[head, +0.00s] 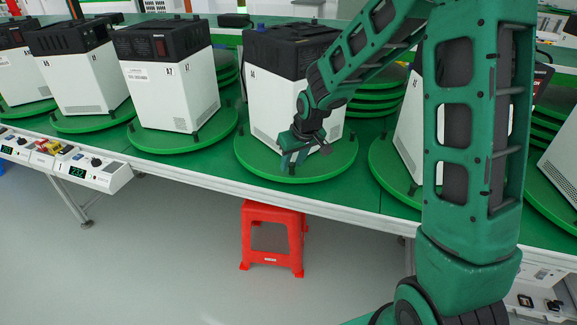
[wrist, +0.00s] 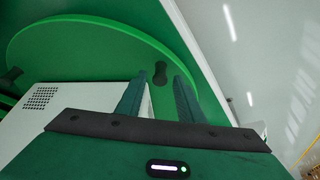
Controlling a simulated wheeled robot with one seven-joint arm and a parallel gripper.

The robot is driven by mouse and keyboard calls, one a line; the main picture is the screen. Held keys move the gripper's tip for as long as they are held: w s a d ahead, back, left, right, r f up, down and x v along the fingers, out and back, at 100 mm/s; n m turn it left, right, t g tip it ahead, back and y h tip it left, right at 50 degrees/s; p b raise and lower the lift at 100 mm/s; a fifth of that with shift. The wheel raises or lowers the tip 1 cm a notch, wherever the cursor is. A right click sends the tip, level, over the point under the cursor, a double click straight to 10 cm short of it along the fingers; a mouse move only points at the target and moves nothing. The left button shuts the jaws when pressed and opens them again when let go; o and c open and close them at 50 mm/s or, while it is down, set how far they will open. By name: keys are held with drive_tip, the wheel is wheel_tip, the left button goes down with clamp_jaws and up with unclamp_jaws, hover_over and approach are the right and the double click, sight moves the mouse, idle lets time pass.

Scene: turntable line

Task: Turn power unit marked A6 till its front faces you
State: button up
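A white power unit with a black top (head: 262,103) stands in the middle of the head view on a round green turntable (head: 270,168). Its small side mark is too small to read for certain, and my arm hides part of its right side. My gripper (head: 290,160) is low at the unit's near corner, over the turntable's front part. In the wrist view the two fingers (wrist: 161,88) are apart. A dark peg (wrist: 160,72) on the turntable rim (wrist: 125,28) shows between the fingertips, with no clear contact. The unit's white vented side (wrist: 45,105) is at the left.
Similar units stand on turntables to the left, one (head: 170,85) close by, and another (head: 410,125) is partly behind my arm. Stacked green discs (head: 375,95) are behind. A red stool (head: 272,232) stands below the table's front edge. A control panel (head: 75,165) is at the left.

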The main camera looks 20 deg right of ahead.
drive_tip(key=shift+x, duration=0.9)
clamp_jaws()
drive_tip(key=shift+a, duration=0.25)
drive_tip(key=shift+d, duration=0.25)
drive_tip(key=shift+s, duration=0.1)
